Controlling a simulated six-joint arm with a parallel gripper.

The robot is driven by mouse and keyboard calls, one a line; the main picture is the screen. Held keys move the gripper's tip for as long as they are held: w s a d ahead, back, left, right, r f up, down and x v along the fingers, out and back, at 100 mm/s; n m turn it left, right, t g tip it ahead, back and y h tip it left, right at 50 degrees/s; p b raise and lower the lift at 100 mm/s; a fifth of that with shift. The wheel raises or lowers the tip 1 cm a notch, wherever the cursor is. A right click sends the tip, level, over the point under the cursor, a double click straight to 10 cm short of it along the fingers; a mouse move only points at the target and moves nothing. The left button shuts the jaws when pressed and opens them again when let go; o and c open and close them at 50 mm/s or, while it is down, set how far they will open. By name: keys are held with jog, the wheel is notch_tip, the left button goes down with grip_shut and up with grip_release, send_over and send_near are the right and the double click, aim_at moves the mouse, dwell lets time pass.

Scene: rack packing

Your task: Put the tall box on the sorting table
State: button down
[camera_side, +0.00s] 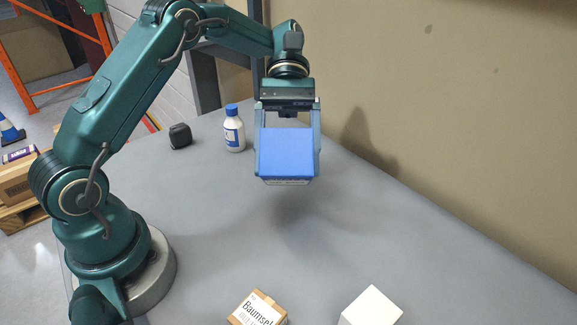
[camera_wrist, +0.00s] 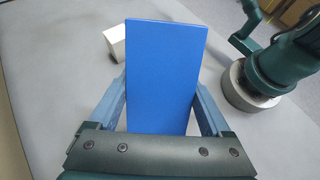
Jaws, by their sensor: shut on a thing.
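A blue box (camera_side: 286,150) is held between the fingers of my gripper (camera_side: 288,165), which is shut on it. In the side view the box is in the air above the grey sorting table (camera_side: 390,235), with a soft shadow on the table below it. In the wrist view the same blue box (camera_wrist: 165,75) fills the middle, with a finger of my gripper (camera_wrist: 163,105) along each side. Its underside is hidden, and I cannot tell its full height.
A white bottle with a blue cap (camera_side: 234,132) and a small black object (camera_side: 180,136) stand at the back left. A cardboard box labelled "Baumsel" (camera_side: 257,309) and a white box (camera_side: 371,308) are at the front. A tan wall (camera_side: 450,100) borders the right. The table's middle is clear.

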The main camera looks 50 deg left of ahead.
jog(key=w+d+n+t+h, duration=0.3)
jog(key=d+n+t+h, duration=0.45)
jog(key=h, duration=0.35)
jog(key=shift+n, duration=0.25)
jog(key=shift+w+d+f, duration=0.1)
jog(key=shift+f, duration=2.55)
jog(key=shift+w+f, duration=0.1)
jog(key=shift+f, duration=2.5)
grip_release()
jog(key=shift+f, duration=0.1)
